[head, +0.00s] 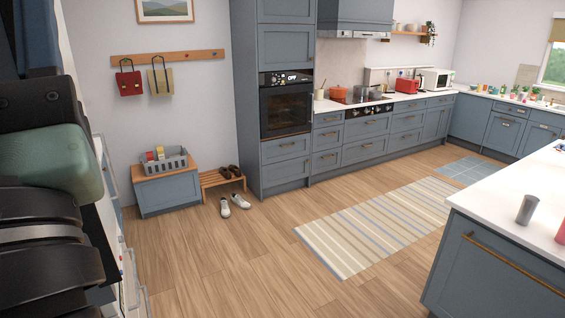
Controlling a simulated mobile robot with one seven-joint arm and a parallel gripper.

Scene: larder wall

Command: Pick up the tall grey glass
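The tall grey glass (527,209) stands upright on the white top of the kitchen island at the right of the head view, close to the island's left end. It is far across the room from my arm, and nothing touches it. Dark and green links of my arm fill the left edge of the view. My gripper's fingers do not show, so their state is hidden.
A red object (561,232) is cut off at the right edge on the island top (480,199). A striped rug (375,225) lies before the island. White shoes (240,201) lie near a low bench (212,180).

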